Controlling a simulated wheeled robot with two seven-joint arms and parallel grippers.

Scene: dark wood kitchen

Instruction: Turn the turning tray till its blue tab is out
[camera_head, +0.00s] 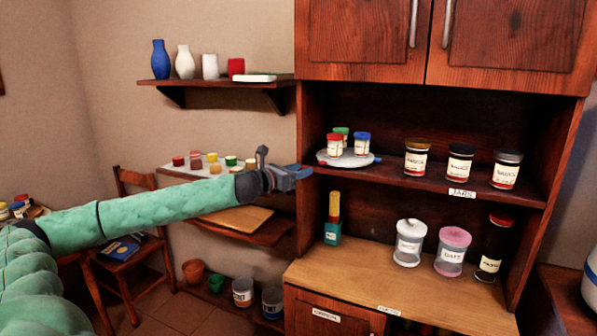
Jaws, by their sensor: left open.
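The turning tray (348,162) is a round, pale disc at the left end of the upper cupboard shelf. It carries several small jars with red, green and blue lids. A small bluish tab (378,160) shows at its right edge. My left gripper (305,173) is open and empty at the cupboard's left side post, just left of the tray and a little lower in the picture. It appears apart from the tray. My right gripper is not in view.
The cupboard's side post (306,130) borders the shelf at left.

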